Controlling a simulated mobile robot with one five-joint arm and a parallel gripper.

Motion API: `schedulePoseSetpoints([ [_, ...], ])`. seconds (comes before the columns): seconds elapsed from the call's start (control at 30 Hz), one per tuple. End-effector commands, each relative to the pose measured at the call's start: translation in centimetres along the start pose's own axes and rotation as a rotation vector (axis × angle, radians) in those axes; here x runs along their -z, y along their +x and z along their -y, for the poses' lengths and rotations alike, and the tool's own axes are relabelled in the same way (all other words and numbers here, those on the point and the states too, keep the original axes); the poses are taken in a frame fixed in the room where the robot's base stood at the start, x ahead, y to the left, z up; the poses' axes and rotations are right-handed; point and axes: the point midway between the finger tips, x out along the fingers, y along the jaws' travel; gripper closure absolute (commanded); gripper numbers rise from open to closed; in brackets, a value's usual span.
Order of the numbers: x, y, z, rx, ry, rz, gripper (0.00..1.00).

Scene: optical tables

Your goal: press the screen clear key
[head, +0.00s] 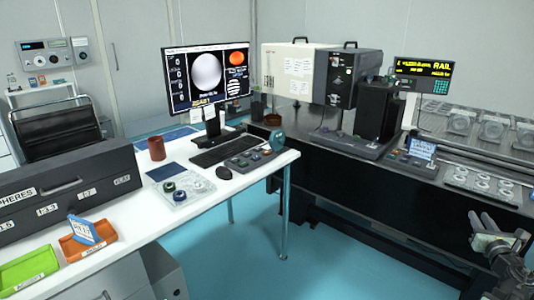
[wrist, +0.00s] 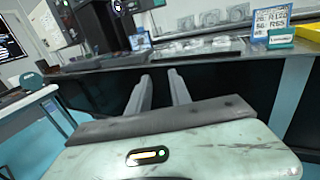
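The monitor (head: 206,75) on the white desk shows a large grey disc, an orange disc and text. A small control panel (head: 248,158) with several coloured keys lies on the desk in front of it, right of the keyboard (head: 222,150). Another small key panel (head: 411,161) lies on the dark bench at right. The key labels are too small to read, so I cannot tell which key is the screen clear key. My gripper (head: 482,217) is at the lower right, in front of the bench and far from the desk panel. In the wrist view my gripper (wrist: 159,80) is open and empty.
A mouse (head: 224,172), a brown cup (head: 156,148) and a tray with coloured rings (head: 180,187) stand on the desk. The dark bench (head: 345,148) carries instruments and a RAIL display (head: 424,68). Blue floor (head: 320,252) is clear between desk and bench.

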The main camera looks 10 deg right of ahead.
Motion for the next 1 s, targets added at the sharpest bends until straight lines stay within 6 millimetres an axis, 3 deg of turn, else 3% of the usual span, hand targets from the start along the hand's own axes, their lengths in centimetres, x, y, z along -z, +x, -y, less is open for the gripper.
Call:
schedulePoseSetpoints([
  [0.03, 0.0, 0.0, -0.01, 0.0, 0.0, 0.0, 0.84],
  [0.1, 0.0, 0.01, -0.01, 0.0, 0.0, 0.0, 1.0],
  [1.0, 0.0, 0.0, -0.01, 0.0, 0.0, 0.0, 1.0],
])
